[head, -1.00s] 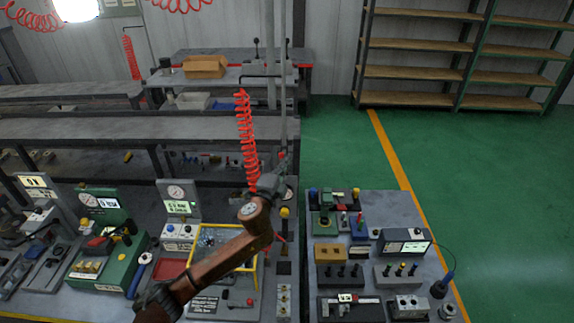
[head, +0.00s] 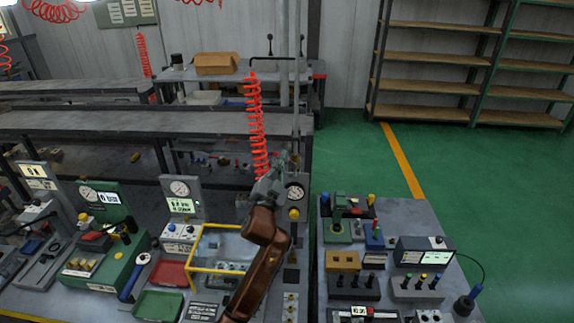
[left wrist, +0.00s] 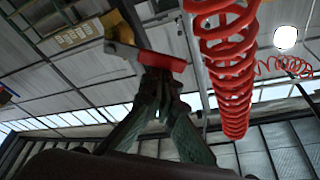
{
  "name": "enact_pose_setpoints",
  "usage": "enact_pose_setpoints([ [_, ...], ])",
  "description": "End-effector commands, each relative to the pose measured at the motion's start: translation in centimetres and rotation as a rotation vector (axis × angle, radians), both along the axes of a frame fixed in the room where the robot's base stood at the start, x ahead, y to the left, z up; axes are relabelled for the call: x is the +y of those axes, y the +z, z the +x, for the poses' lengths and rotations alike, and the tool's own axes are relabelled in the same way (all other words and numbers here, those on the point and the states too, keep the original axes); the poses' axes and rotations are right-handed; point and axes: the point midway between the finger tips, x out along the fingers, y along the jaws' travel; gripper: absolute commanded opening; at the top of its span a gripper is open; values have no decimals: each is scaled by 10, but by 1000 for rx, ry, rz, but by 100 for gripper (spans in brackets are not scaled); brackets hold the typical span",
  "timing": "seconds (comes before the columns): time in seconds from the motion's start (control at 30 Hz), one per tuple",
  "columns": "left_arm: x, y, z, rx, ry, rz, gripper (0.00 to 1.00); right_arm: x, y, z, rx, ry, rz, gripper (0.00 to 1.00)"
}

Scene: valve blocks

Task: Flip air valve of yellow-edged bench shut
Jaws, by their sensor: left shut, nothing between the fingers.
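The yellow-edged bench (head: 18,315) fills the lower left of the head view. My left gripper (head: 281,162) is raised over its right part, beside the upright pipe, and covers the valve there. In the left wrist view the air valve shows a red handle (left wrist: 165,63) lying nearly level and a yellow part (left wrist: 122,24) above left. The closed fingers of my left gripper (left wrist: 158,82) are right at the red handle, with nothing between them. I cannot tell whether they touch it. My right gripper is out of view.
A red coiled hose (head: 256,125) hangs close to the left gripper. A pressure gauge (head: 295,192) sits just below the gripper's right side. A yellow-framed clear box (head: 190,268) and a green device (head: 105,265) stand on the bench. Green floor (head: 480,190) is free at right.

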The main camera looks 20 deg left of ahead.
Motion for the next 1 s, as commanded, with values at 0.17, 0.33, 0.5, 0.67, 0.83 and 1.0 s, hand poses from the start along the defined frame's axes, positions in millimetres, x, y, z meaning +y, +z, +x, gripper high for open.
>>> enact_pose_setpoints([
  [0.17,6,-14,-1,-44,-1,-168,0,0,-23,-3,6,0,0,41],
  [0.33,11,-20,-3,-85,-1,-313,0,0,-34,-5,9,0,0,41],
  [0.5,17,-25,-4,-102,1,-364,0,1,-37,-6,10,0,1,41],
  [0.67,18,-29,-5,-102,1,-362,0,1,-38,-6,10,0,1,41],
  [0.83,19,-32,-5,-101,2,-361,0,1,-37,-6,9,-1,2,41],
  [1.0,19,-35,-5,-100,1,-361,0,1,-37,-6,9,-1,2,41],
])
